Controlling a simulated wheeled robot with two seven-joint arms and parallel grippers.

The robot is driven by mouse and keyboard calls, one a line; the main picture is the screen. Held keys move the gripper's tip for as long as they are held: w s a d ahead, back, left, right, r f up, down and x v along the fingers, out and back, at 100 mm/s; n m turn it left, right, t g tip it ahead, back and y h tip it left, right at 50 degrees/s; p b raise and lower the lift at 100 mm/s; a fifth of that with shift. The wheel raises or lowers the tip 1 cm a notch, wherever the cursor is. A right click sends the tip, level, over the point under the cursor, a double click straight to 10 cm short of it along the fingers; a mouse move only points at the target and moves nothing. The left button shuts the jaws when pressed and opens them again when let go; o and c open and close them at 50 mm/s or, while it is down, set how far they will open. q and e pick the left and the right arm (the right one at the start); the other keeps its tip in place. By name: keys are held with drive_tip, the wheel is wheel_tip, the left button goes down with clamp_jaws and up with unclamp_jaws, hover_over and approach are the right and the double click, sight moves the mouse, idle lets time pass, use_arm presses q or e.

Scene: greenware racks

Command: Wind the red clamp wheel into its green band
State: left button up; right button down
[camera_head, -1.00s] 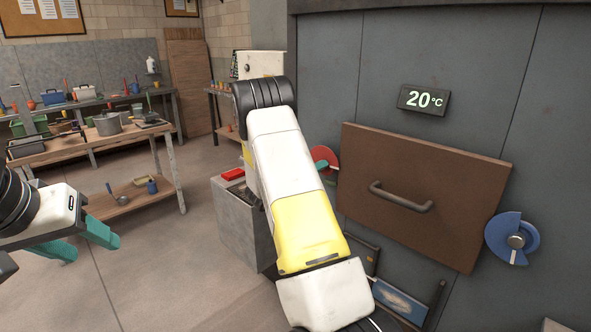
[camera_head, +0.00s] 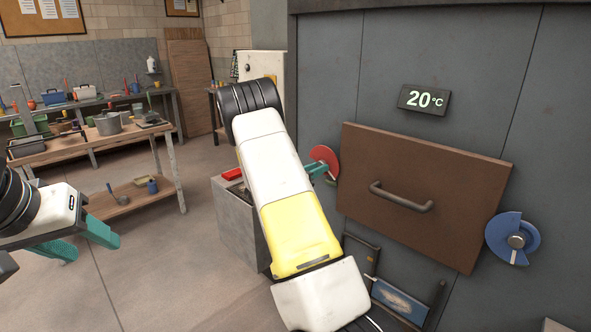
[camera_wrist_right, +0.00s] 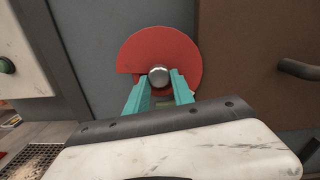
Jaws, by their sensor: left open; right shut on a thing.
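The red clamp wheel (camera_head: 323,156) is on the grey wall left of the brown door panel, partly hidden by my right arm. In the right wrist view the wheel (camera_wrist_right: 175,50) is a red disc with a flat cut edge at left and a round metal hub (camera_wrist_right: 158,76). My right gripper (camera_wrist_right: 160,88) has its teal fingers on either side of the hub, shut on the wheel. A small pale green patch (camera_wrist_right: 166,103) shows between the fingers below the hub; I cannot tell whether it is the green band. My left gripper (camera_head: 88,246) is open and empty over the floor at left.
The brown panel (camera_head: 415,190) has a dark handle (camera_head: 401,197), with a blue wheel (camera_head: 512,238) at its right. A display (camera_head: 423,99) reads 20 °C. A grey block (camera_head: 242,225) stands behind my right arm. A wooden bench (camera_head: 90,147) is at left; the floor between is clear.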

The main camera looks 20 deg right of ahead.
drive_tip(key=shift+w+a+m, duration=0.1)
drive_tip(key=shift+m, duration=2)
drive_tip(key=shift+w+a+m, duration=0.1)
drive_tip(key=shift+m, duration=2)
drive_tip(key=c, duration=1.1)
unclamp_jaws()
drive_tip(key=shift+d, duration=0.1)
drive_tip(key=shift+v, duration=3.95)
